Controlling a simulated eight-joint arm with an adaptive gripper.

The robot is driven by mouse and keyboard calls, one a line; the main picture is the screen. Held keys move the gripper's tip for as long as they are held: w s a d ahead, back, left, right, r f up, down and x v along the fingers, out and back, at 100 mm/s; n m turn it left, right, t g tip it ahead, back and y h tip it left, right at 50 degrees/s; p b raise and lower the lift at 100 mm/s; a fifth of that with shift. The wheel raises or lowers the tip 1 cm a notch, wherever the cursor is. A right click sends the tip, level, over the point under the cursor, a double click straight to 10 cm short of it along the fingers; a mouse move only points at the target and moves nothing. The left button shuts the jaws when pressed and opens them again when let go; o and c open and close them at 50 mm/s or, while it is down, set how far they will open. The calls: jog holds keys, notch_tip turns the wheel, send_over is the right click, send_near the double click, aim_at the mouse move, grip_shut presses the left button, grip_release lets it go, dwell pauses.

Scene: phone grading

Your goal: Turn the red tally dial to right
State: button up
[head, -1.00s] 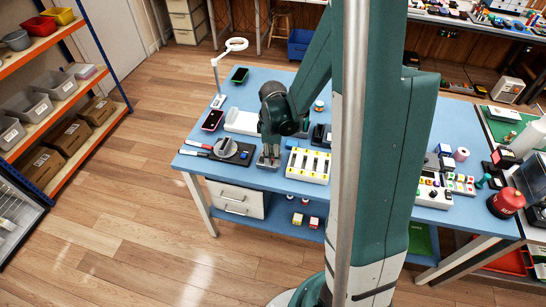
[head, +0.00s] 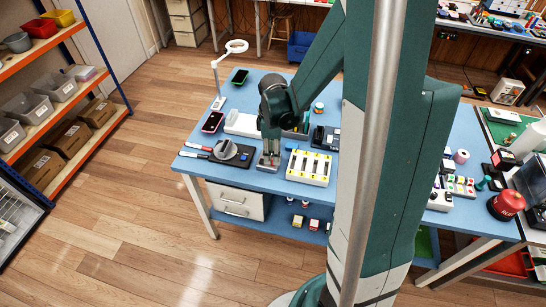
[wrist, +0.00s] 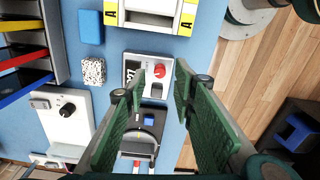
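In the wrist view the red tally dial (wrist: 160,71) sits on a small pale panel (wrist: 132,66) with a dark lower part. My gripper (wrist: 161,78) is open. Its two green-padded fingers stand apart, with the dial showing in the gap between their tips. Nothing is held, and I cannot tell how far the tips are above the dial. In the head view my gripper (head: 268,162) points down over the front of the blue table (head: 282,186). The dial is not visible there, hidden by the gripper.
A black device with a round grey disc (head: 228,150) stands just left of my gripper. A white tray with yellow marks (head: 309,168) stands to its right. A white box with a black knob (wrist: 66,118) and a speckled block (wrist: 93,71) lie left in the wrist view.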

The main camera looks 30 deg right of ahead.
notch_tip(320, 180, up, 9)
dwell(0.7)
jog(key=shift+f, duration=0.15)
jog(key=shift+f+n+p, duration=1.45)
jog(key=shift+f+n, duration=0.65)
jog(key=shift+n, duration=0.1)
jog(key=shift+f, duration=0.2)
jog(key=shift+f+b, duration=0.6)
jog(key=shift+f, duration=3.1)
grip_shut()
